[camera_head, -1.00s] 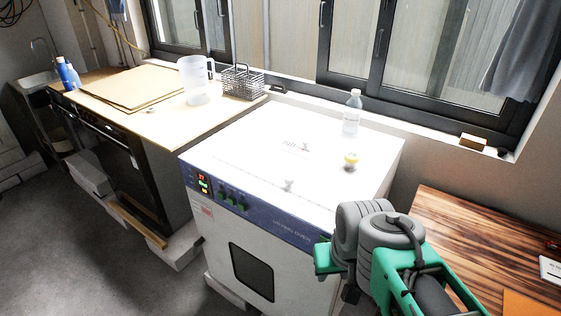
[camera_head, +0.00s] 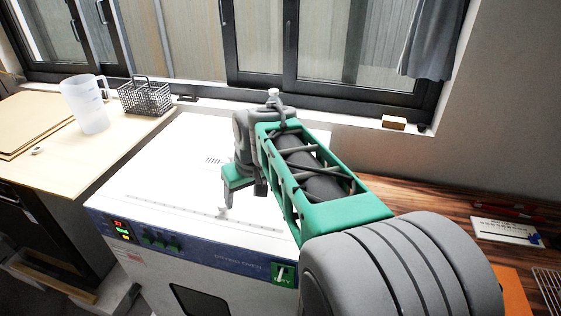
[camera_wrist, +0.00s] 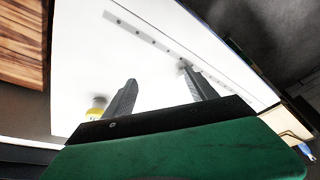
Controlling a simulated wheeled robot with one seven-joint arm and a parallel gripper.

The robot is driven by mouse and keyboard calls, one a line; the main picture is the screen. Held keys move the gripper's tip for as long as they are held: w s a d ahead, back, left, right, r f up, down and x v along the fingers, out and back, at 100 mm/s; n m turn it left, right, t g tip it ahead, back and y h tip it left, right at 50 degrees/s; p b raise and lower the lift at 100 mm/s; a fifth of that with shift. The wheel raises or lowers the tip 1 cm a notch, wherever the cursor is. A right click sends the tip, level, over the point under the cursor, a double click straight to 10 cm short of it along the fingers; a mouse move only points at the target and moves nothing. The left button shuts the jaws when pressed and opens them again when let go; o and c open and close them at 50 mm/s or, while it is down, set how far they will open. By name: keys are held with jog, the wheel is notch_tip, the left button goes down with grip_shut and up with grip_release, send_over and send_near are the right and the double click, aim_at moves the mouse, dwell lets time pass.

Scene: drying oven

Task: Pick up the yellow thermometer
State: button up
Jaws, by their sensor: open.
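The yellow thermometer (camera_wrist: 95,112) shows in the wrist view as a small yellow and white round thing on the white oven top. It lies just left of my left finger, outside the gap between the fingers, and is partly cut off by the gripper body. In the head view my arm hides it. My gripper (camera_wrist: 160,90) is open and empty, with its two dark fingers pointing at the oven top. In the head view my gripper (camera_head: 244,188) hangs over the drying oven (camera_head: 150,190). How high it is above the surface I cannot tell.
A wooden table (camera_head: 430,203) is to the right. A bench with a jug (camera_head: 85,105) and a wire basket (camera_head: 145,97) is at the left. The window wall is behind.

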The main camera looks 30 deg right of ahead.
jog(key=shift+o, duration=0.3)
jog(key=w+d, duration=0.6)
jog(key=d, duration=0.6)
jog(key=shift+w+d+r, duration=0.15)
jog(key=shift+w+r, duration=0.05)
jog(key=shift+r, duration=0.2)
jog(key=shift+t, duration=0.3)
jog(key=d, duration=0.2)
jog(key=w+d, duration=0.1)
jog(key=d, duration=0.3)
jog(key=shift+w+d+f, duration=0.15)
jog(key=shift+w+f, duration=0.15)
jog(key=shift+f, duration=0.1)
jog(key=x, duration=0.2)
jog(key=p+x, duration=0.1)
jog(key=x, duration=0.3)
jog(key=shift+w+d+f+p, duration=0.3)
jog(key=c, duration=1.4)
jog(key=shift+r, duration=0.15)
notch_tip(320, 180, up, 28)
jog(key=p, duration=1.2)
